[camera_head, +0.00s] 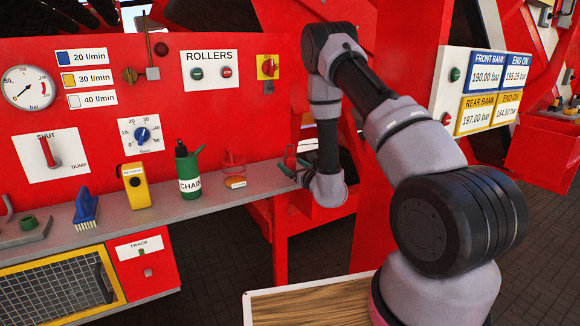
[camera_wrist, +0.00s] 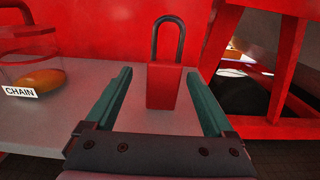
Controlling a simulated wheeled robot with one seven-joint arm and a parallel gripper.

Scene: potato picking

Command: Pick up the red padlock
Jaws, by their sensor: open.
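The red padlock (camera_wrist: 164,86) stands upright on the grey shelf (camera_wrist: 100,115), its dark shackle pointing up, in the middle of the wrist view. My gripper (camera_wrist: 158,74) is open, with one green finger on each side of the padlock. Gaps show between the fingers and the padlock body, and the jaws hold nothing. In the head view my gripper (camera_head: 294,165) is at the right end of the shelf, and the padlock is too small and covered there to make out clearly.
A red see-through holder (camera_head: 234,163) with an orange-brown item stands left of my gripper. Further left are a green CHAIN can (camera_head: 188,170), a yellow device (camera_head: 135,186) and a blue brush (camera_head: 86,207). A red wall (camera_wrist: 110,30) rises behind the shelf.

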